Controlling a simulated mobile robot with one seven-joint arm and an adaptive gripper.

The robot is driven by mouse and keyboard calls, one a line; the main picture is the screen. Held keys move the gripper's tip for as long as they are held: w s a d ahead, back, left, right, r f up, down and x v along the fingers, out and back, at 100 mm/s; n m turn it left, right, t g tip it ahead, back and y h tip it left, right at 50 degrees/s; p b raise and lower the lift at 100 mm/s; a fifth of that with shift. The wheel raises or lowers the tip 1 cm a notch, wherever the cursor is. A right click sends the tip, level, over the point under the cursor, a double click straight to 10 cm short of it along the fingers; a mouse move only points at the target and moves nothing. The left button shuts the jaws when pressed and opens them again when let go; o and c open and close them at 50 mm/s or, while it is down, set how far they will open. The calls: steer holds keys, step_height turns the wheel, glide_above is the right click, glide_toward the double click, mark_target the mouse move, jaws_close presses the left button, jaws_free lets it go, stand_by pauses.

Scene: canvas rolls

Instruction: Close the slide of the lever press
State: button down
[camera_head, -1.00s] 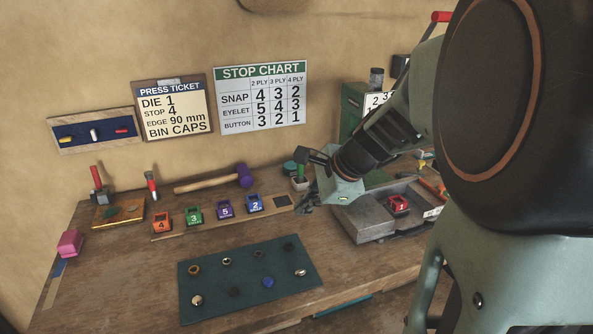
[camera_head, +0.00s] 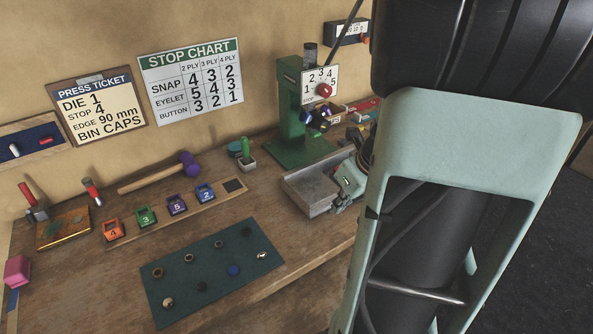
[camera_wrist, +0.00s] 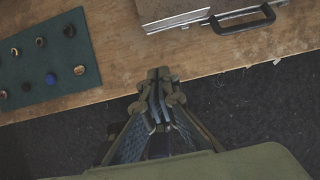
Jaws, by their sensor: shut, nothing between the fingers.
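The green lever press (camera_head: 296,125) stands at the back of the bench, with a red knob on its numbered stop plate. Its grey slide (camera_head: 308,196) sticks out in front of the press base; my arm hides its right part. In the wrist view the slide's front (camera_wrist: 172,10) shows at the top, with a black handle (camera_wrist: 244,22) on it. My gripper (camera_wrist: 160,78) is shut and empty, over the bench's front edge and apart from the handle. In the head view it shows only partly beside the slide.
A dark green mat (camera_head: 212,272) with several small fasteners lies left of the slide. Numbered dies stand on a wooden rack (camera_head: 180,213) behind it, with a purple-headed mallet (camera_head: 160,172). The bench front between mat and slide is clear.

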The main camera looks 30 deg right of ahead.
mark_target(287, 174)
steer(key=b+x, duration=0.7)
steer(key=x, duration=0.2)
steer(key=shift+s, duration=0.15)
steer(key=w, duration=0.3)
steer(key=shift+w+a+r, duration=0.1)
steer(key=shift+w+r, duration=0.05)
steer(key=shift+r, duration=0.1)
steer(key=shift+w, duration=0.35)
steer(key=shift+w+a+r+p, duration=0.1)
steer(key=shift+w+p, duration=0.35)
steer(key=shift+p, duration=0.15)
steer(key=w+p, duration=0.2)
steer(key=w, duration=0.3)
steer(key=w+p, duration=0.3)
steer(key=w, duration=0.2)
steer(key=w+a+p, duration=0.1)
steer(key=w+p, duration=0.2)
steer(key=w, duration=0.1)
steer(key=shift+w, duration=0.4)
steer(key=shift+w+r, duration=0.1)
